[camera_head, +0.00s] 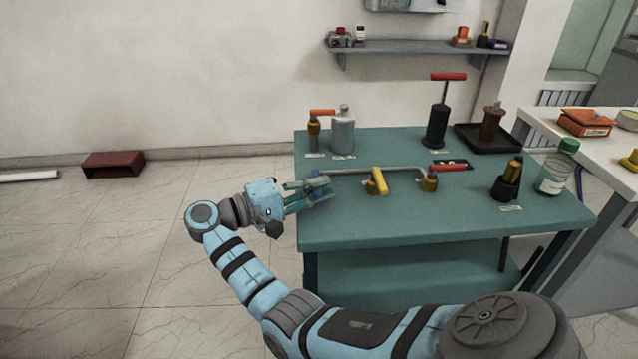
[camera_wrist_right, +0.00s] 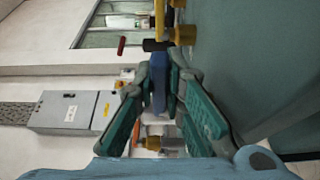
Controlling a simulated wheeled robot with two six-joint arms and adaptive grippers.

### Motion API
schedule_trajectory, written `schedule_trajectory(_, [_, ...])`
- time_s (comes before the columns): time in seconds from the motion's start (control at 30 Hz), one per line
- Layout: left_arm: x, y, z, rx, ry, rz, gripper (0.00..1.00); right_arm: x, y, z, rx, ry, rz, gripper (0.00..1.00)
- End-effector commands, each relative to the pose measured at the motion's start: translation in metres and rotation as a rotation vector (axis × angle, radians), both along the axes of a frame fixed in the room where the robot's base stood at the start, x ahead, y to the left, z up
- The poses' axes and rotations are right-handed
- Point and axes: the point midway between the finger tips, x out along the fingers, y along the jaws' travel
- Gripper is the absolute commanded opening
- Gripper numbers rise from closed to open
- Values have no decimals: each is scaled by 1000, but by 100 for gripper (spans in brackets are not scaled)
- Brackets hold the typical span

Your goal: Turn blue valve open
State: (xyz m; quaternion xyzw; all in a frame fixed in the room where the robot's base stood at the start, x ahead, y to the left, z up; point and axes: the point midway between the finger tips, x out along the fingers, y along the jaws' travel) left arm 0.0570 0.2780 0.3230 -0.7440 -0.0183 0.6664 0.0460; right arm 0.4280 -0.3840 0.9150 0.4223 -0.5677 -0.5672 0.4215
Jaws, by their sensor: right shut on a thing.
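The blue valve (camera_head: 318,178) is at the left end of a grey pipe (camera_head: 357,171) on the green table (camera_head: 340,229), near the table's left edge. My right gripper (camera_head: 312,187) reaches in from the left and is shut on its blue handle. In the right wrist view the blue handle (camera_wrist_right: 158,88) stands between the fingertips (camera_wrist_right: 160,87) of the gripper. Part of the valve is hidden by the fingers. My left gripper is not in view.
A yellow-handled valve (camera_head: 379,181) and a red-handled valve (camera_head: 448,167) lie further right along the pipe. A grey canister (camera_head: 342,133) stands behind the blue valve. A dark bottle-like part (camera_head: 507,184) and a green-capped jar (camera_head: 557,172) stand at the right.

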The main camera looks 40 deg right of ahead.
Motion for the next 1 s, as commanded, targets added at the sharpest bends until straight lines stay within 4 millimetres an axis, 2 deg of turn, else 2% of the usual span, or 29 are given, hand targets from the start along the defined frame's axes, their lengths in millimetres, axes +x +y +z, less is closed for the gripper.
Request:
schedule_trajectory(0.43, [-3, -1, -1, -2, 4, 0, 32, -2, -1, 0, 1, 0, -11, 0])
schedule_trajectory(0.47, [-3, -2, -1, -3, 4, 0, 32, -2, -1, 0, 1, 0, -11, 14])
schedule_trajectory(0.5, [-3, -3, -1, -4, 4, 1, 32, -2, -1, 0, 1, 0, -11, 20])
schedule_trajectory(0.6, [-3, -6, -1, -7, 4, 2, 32, -2, 0, 0, 1, 0, -10, 32])
schedule_trajectory(0.8, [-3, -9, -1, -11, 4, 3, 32, -2, 0, 0, 1, 0, -9, 32])
schedule_trajectory(0.87, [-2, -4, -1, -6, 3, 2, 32, -1, 0, 1, 1, 0, -9, 32])
schedule_trajectory(1.0, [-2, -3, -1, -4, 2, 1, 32, -1, 1, 16, 2, -5, -8, 32])
